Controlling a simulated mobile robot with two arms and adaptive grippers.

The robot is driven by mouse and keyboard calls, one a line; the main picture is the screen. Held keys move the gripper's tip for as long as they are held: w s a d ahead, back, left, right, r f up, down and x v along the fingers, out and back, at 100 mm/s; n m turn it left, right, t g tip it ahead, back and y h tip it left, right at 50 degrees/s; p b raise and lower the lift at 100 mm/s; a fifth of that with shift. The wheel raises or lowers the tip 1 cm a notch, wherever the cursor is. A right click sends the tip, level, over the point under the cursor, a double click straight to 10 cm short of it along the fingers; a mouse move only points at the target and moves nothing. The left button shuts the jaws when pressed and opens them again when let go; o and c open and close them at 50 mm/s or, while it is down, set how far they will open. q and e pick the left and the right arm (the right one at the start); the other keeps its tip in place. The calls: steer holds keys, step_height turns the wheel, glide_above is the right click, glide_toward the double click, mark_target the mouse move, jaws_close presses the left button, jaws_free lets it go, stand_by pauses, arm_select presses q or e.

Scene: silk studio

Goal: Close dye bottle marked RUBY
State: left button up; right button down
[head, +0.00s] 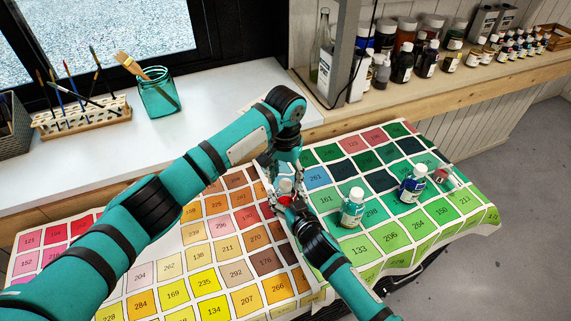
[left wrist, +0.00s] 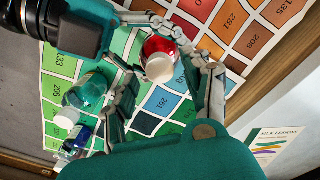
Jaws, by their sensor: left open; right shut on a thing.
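A small bottle of red dye (left wrist: 160,45) with a white cap (left wrist: 160,69) on its top shows in the left wrist view. In the head view its cap (head: 285,185) shows between my two grippers, and the arms hide much of it. Its label cannot be read. My right gripper (head: 279,203) is shut on the red bottle's body. My left gripper (head: 284,168) is open above it; in the left wrist view its fingers (left wrist: 168,92) stand on both sides of the cap. I cannot tell whether they touch it or how tight the cap is.
A green bottle (head: 352,209) and a blue bottle (head: 412,184) stand capped on the colour chart cloth (head: 384,241). A smaller bottle (head: 442,175) is behind them at the right. A glass jar with brushes (head: 158,95) stands on the white sill. Several bottles line the shelf (head: 440,85).

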arm_select(q)
steer(key=shift+f, duration=1.05)
jaws_close()
steer(key=shift+o, duration=0.7)
jaws_free()
steer(key=shift+r, duration=0.1)
